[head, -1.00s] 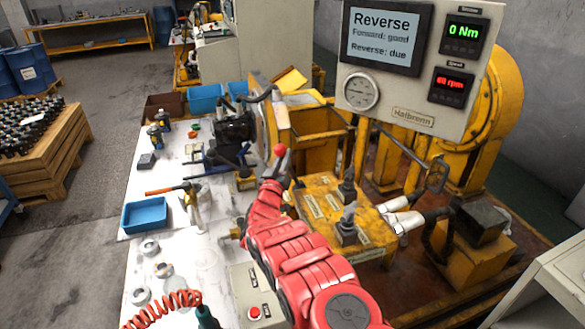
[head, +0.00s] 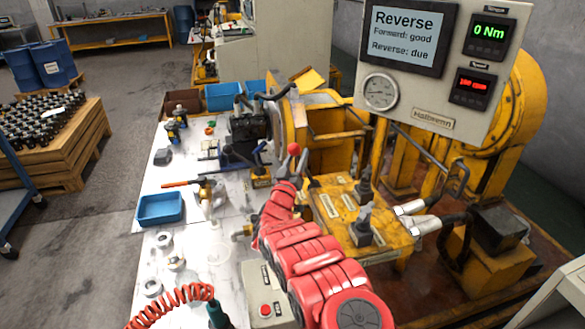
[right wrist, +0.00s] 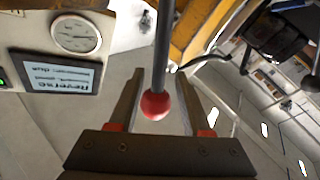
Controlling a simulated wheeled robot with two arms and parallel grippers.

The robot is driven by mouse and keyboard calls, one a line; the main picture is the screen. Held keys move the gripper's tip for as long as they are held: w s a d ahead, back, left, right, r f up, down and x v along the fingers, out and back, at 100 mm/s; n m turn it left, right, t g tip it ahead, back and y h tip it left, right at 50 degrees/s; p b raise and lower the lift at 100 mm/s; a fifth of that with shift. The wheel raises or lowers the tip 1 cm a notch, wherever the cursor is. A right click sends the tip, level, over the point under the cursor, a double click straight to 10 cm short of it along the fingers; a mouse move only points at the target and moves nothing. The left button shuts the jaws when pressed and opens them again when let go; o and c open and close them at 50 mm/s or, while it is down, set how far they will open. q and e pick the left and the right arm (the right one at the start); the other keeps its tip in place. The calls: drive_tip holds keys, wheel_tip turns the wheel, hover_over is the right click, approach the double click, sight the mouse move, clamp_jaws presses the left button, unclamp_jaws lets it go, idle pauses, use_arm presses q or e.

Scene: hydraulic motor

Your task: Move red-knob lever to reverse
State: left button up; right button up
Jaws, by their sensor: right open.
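The lever's red knob (head: 294,149) stands above the yellow valve block (head: 345,212), close to the tip of my red right arm. In the right wrist view the red knob (right wrist: 155,106) sits on a dark rod, between the two spread fingers of my right gripper (right wrist: 160,85). The fingers are open, with a gap on both sides of the knob. In the head view my right gripper (head: 293,168) partly hides the lever below the knob. The display (head: 404,37) reads "Reverse", "Forward: good", "Reverse: due". My left gripper is not in view.
The instrument panel (head: 437,118) stands behind right, with a gauge (head: 380,92) and a 0 Nm torque readout. Black levers (head: 364,190) and hose fittings (head: 425,222) crowd the block's right side. A white bench with a blue tray (head: 161,208) lies left.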

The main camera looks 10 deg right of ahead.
drive_tip(key=p+v, duration=1)
drive_tip(key=v, duration=0.7)
drive_tip(key=shift+a, duration=0.15)
